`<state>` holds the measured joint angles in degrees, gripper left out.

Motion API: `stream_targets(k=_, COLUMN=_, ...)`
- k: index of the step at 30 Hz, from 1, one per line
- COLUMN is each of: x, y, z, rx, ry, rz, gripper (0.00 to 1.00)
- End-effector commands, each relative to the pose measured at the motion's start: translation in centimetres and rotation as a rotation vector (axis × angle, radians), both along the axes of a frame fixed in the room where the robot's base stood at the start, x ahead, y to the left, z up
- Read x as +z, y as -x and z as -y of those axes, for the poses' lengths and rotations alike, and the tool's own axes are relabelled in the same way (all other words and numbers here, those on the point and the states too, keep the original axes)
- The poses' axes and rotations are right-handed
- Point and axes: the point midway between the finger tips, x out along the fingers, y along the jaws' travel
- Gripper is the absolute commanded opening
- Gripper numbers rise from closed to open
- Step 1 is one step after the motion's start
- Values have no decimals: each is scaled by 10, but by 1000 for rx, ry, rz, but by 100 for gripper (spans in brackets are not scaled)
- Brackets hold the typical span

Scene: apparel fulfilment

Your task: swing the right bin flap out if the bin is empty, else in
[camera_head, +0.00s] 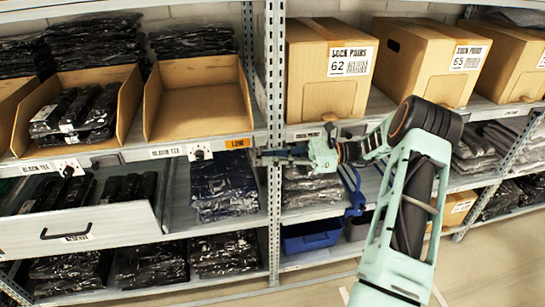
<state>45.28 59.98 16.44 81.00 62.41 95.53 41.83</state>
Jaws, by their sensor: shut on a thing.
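The right bin (193,72) is an open cardboard bin on the upper left shelf, and its visible floor and walls are bare, so it looks empty. The right bin flap (238,143) is a small orange tag reading "LOW" at the shelf edge below the bin's right corner, its face showing to the front. My gripper (262,157) reaches in from the right, past the metal post, with its dark fingers just right of and below the flap. It is shut; the contact is small and partly hidden, but the flap is the only thing by its tips.
A left bin (132,100) holds several dark packs. A white plate with a dark knob (200,152) sits beside the flap. The perforated post (274,60) stands close to my gripper. Boxes marked 62 (315,85) and 65 (425,65) stand right, and a blue tote (312,236) sits below.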

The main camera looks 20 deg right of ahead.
Motion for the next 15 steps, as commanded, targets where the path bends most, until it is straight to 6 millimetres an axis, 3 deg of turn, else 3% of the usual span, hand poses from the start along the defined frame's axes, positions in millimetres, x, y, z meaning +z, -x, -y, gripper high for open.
stream_targets(k=10, x=1, y=-1, z=0, rx=0, ry=-2, rz=2, gripper=0)
stream_targets(k=11, x=1, y=-1, z=0, rx=0, ry=-2, rz=2, gripper=18)
stream_targets(k=15, x=1, y=0, z=0, rx=0, ry=-1, rz=2, gripper=32)
